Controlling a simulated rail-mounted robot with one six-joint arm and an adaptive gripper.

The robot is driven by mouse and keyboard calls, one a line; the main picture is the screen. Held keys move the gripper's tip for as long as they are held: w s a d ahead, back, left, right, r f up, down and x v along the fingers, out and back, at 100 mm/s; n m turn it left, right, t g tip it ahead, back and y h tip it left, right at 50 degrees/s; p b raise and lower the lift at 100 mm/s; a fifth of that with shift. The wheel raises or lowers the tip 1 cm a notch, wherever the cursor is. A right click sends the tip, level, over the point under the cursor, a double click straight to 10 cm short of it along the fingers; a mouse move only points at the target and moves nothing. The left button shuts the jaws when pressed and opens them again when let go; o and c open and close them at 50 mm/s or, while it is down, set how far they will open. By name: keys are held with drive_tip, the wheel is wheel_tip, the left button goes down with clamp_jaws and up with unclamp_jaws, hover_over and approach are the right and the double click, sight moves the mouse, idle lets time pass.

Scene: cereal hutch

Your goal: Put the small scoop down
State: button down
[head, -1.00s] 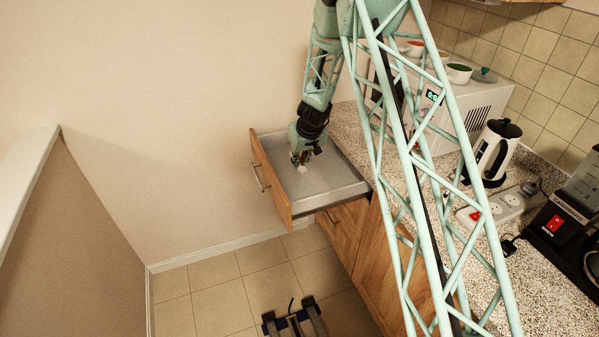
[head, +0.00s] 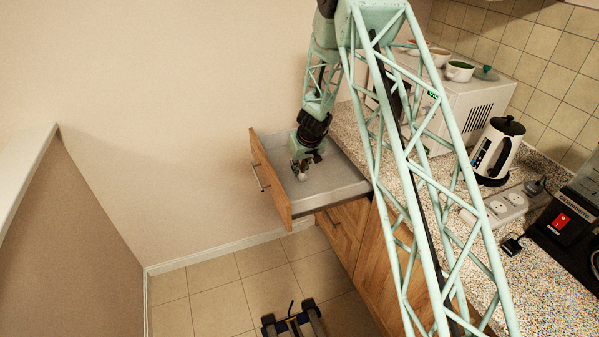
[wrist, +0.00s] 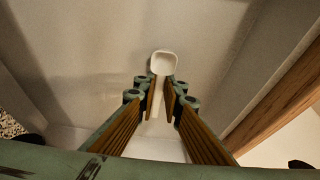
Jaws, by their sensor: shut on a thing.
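The small scoop is white, with a squarish bowl (wrist: 164,63) and a narrow handle that runs back between my fingers in the wrist view. My gripper (wrist: 161,87) is shut on the scoop's handle, with the bowl sticking out past the fingertips. In the head view my gripper (head: 301,169) points down inside the open drawer (head: 335,190), near its left side. The scoop (head: 302,177) shows there as a small pale spot at the fingertips. I cannot tell whether the scoop touches the drawer floor.
The drawer has a wooden front (head: 270,180) with a metal handle and stands pulled out from the counter. The rest of its floor looks empty. A white kettle (head: 497,150), a power strip (head: 507,205) and a microwave with bowls on top (head: 470,100) stand on the counter.

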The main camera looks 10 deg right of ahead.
drive_tip(key=shift+f, duration=0.1)
idle(0.3)
drive_tip(key=c, duration=3.2)
unclamp_jaws()
drive_tip(key=o, duration=0.5)
drive_tip(key=shift+c, duration=0.2)
drive_tip(key=shift+s+r, duration=0.1)
drive_tip(key=shift+r, duration=0.5)
drive_tip(key=p+v, duration=0.2)
drive_tip(key=v, duration=0.9)
drive_tip(key=shift+p, duration=0.3)
drive_tip(key=shift+s+r, duration=0.1)
